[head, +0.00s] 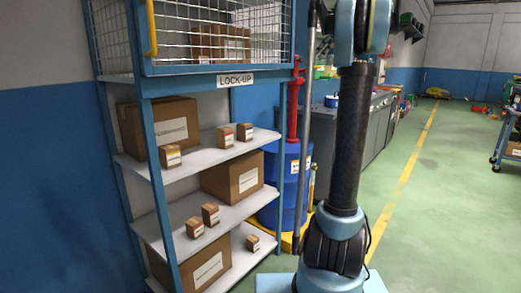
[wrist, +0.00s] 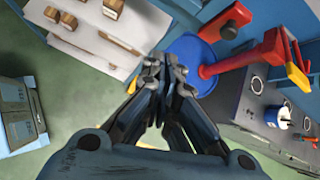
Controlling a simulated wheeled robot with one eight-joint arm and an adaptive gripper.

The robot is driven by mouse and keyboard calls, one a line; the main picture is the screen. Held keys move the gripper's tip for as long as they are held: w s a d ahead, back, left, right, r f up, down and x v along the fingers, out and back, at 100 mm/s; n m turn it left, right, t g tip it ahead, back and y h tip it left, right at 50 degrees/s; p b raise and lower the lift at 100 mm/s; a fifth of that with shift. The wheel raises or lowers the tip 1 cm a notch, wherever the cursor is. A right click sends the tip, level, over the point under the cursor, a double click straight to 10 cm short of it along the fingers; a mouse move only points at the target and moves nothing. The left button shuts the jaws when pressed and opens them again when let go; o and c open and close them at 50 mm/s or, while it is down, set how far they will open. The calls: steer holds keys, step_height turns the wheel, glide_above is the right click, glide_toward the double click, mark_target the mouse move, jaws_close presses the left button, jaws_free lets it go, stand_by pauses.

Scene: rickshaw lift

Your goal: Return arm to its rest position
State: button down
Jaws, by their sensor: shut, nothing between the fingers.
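My gripper (wrist: 163,72) shows in the wrist view with its fingers together, shut and empty. It hangs in the air, and behind it in that view lie the edge of a shelf and the blue drum. The gripper itself is out of the head view.
A blue shelf unit labelled LOCK-UP (head: 236,79) with a mesh cage (head: 215,30) stands close on the left, holding several cartons. A blue drum (head: 268,205) with a red pump (head: 294,105) stands beside it. Green floor (head: 440,210) is open on the right.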

steer(key=s+a+f+n+g+h, duration=0.15)
steer(key=s+a+f+n, duration=0.4)
steer(key=s+f, duration=0.55)
steer(key=s+a+f+n+g+h, duration=0.15)
steer(key=s+a+f+n, duration=0.35)
steer(key=s+f, duration=0.65)
steer(key=s+d+f+n+h, duration=0.1)
steer(key=s+f+n+h, duration=0.1)
steer(key=s+f+n, duration=0.4)
steer(key=s+d+f+n+h, duration=0.1)
steer(key=s+f+n, duration=0.5)
steer(key=s+f, duration=1)
step_height(320, 180, down, 8)
steer(key=shift+s+r+h, duration=0.25)
steer(key=shift+s+h, duration=0.05)
steer(key=shift+h, duration=0.1)
